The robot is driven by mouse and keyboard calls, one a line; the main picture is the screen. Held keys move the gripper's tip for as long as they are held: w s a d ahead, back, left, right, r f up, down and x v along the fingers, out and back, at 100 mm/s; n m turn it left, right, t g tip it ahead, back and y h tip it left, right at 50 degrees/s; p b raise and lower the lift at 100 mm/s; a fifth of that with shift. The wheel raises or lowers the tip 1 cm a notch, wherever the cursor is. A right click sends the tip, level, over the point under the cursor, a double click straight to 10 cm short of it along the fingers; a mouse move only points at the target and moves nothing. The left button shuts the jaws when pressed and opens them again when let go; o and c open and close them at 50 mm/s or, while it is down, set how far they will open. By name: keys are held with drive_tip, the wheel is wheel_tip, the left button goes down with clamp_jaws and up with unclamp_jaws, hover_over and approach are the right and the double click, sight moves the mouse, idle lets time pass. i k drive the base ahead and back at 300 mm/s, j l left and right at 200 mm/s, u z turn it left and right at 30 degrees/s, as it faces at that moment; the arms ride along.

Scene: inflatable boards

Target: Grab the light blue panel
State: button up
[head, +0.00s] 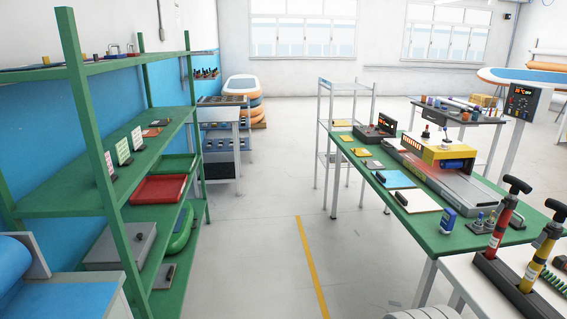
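The light blue panel (397,180) is a thin flat square lying on the green table (470,241) at the right, near its left edge. A dark handle-like block (380,176) sits at its left side. A white panel (418,201) with a similar dark block lies just in front of it. Small yellow and orange panels (361,152) lie behind it along the same edge. My gripper is not in this view, so its state cannot be seen.
A yellow machine (442,152) on a grey conveyor stands right of the panel. Hand pumps (497,225) stand on a white table at the front right. A green shelf rack (132,215) fills the left. The floor aisle with a yellow line (311,266) is clear.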

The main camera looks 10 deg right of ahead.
sight(390, 180)
drive_tip(key=i, duration=1.45)
drive_tip(key=i+z, duration=0.35)
drive_tip(key=i, duration=0.15)
drive_tip(key=i+z, duration=0.35)
drive_tip(key=i, duration=0.15)
drive_tip(key=i+j+z, duration=0.2)
drive_tip(key=i+z, duration=0.15)
drive_tip(key=i, duration=0.15)
drive_tip(key=i+z, duration=0.4)
drive_tip(key=i+j+z, duration=0.35)
drive_tip(key=i+l, duration=0.05)
drive_tip(key=l, duration=0.05)
